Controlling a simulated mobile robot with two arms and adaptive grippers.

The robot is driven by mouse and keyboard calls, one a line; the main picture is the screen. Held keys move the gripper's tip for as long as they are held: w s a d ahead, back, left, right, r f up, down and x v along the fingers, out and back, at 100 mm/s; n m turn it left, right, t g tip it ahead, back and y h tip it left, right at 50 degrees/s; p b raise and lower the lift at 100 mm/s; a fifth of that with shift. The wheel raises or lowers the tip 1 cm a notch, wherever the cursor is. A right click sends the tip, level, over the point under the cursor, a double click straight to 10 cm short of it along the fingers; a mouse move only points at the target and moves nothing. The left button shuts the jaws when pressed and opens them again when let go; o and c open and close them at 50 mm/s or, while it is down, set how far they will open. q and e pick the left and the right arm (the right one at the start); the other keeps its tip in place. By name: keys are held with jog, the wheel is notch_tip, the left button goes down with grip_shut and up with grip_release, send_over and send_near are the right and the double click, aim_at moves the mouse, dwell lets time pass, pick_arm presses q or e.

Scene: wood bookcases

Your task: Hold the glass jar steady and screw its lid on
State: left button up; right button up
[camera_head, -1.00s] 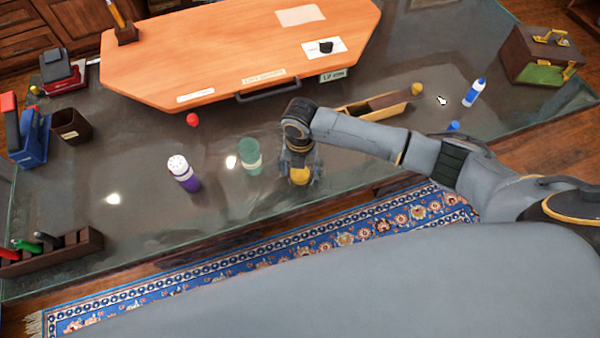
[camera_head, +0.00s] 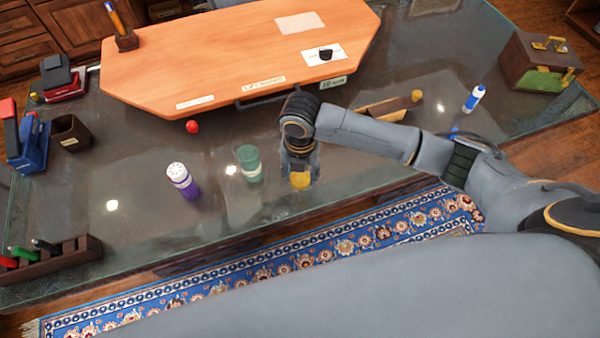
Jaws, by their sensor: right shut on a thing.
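The glass jar (camera_head: 249,163), greenish and see-through, stands upright on the glass-topped table with no lid visible on it. My right gripper (camera_head: 300,176) points down just right of the jar, apart from it. It is shut on a round yellow disc (camera_head: 300,181), which looks like the lid. The fingers are small and partly hidden by the wrist. I cannot tell whether the disc touches the table. My left gripper is not in view.
A raised orange board (camera_head: 235,50) fills the back. A pen rack (camera_head: 50,262) sits at front left.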

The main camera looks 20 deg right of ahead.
jog(key=s+a+r+b, duration=0.1)
jog(key=s+a+r, duration=0.2)
jog(key=s+r, duration=0.4)
jog(key=s, duration=0.4)
jog(key=shift+s+a+r, duration=0.15)
jog(key=shift+r, duration=0.05)
jog(key=w+d+r+m, duration=0.2)
jog(key=d+r+m, duration=0.2)
jog(key=m, duration=1.1)
jog(key=w+d+r+m, duration=0.2)
jog(key=d+r+m, duration=0.3)
jog(key=m, duration=1.1)
jog(key=shift+w+d+r, duration=0.25)
jog(key=shift+w, duration=0.15)
